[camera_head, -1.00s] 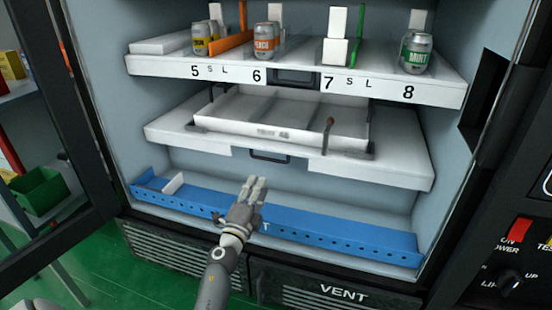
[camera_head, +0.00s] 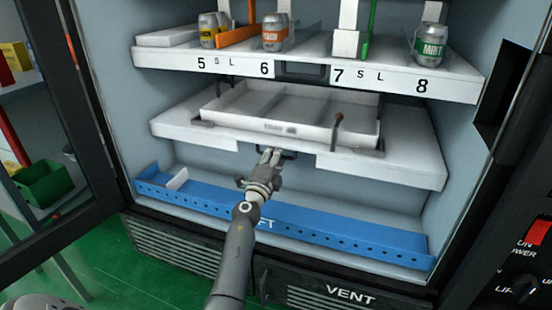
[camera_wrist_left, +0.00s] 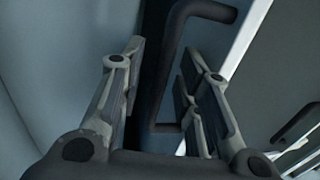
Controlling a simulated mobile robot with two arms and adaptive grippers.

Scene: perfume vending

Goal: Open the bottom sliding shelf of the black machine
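The bottom sliding shelf (camera_head: 400,160) is a white board inside the black machine (camera_head: 95,110), below the numbered shelf. A white divided tray (camera_head: 300,130) sits on it. The shelf's dark handle (camera_head: 290,154) is in the notch at its front edge. My left gripper (camera_head: 270,153) is at this handle, which it partly hides. In the left wrist view the left gripper (camera_wrist_left: 155,85) is open, with the dark handle (camera_wrist_left: 168,65) between its two fingers. The fingers show gaps to the handle. My right gripper does not show.
The numbered shelf (camera_head: 380,79) above carries several cans. A blue perforated rail (camera_head: 320,228) lies below, under my left arm. The open door frame (camera_head: 85,120) stands at left, a control panel (camera_head: 525,260) at right.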

